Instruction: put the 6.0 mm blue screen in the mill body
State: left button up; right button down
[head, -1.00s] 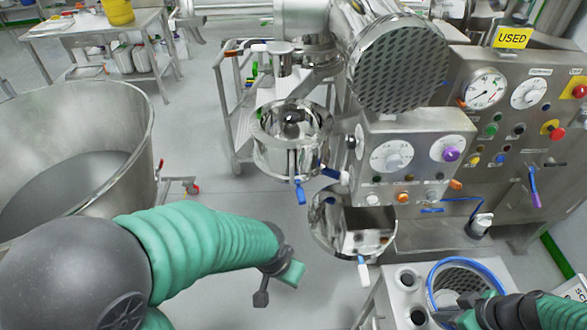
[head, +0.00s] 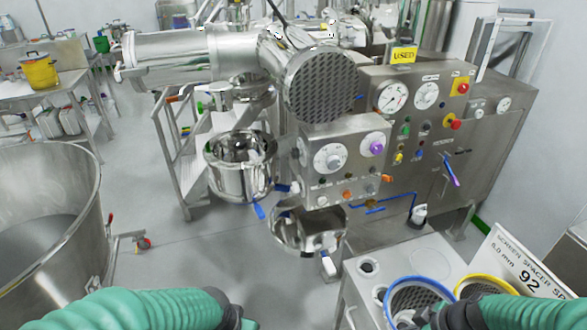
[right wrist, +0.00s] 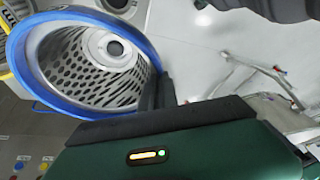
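The blue-rimmed screen (head: 388,300), a perforated steel cone, sits at the bench top beside a yellow-rimmed screen (head: 513,291). In the right wrist view I look into its open mouth and see its blue rim (right wrist: 32,82). My right gripper (head: 428,318) is at its near rim; its dark fingers (right wrist: 158,92) stand close together on either side of the rim and look shut on it. The mill body looks to be the open steel vessel (head: 228,182) with a blue handle, left of the dial box. My left gripper (head: 240,322) is low in the picture, mostly cut off.
The bench (head: 430,258) has round holes beside the screens. A sign (head: 520,262) stands behind them. A lower steel bowl (head: 290,238) hangs under the dial box (head: 345,165). A large steel bin (head: 60,220) stands left. Floor between is clear.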

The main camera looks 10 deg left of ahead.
jog(key=m, duration=0.1)
jog(key=w+r+m+t+h, duration=0.1)
jog(key=m, duration=0.1)
jog(key=d+m, duration=0.1)
jog(key=m, duration=0.1)
jog(key=shift+w+r+t, duration=0.3)
jog(key=shift+r, duration=0.05)
jog(key=m, duration=0.1)
jog(key=r+m+h, duration=0.1)
jog(key=shift+w+d+m+t, duration=0.15)
jog(key=shift+d+m+t, duration=0.05)
jog(key=shift+m+t, duration=0.1)
jog(key=m, duration=0.1)
jog(key=m+h, duration=0.1)
jog(key=d+m, duration=0.1)
jog(key=m, duration=0.1)
jog(key=shift+w+r+h, duration=0.4)
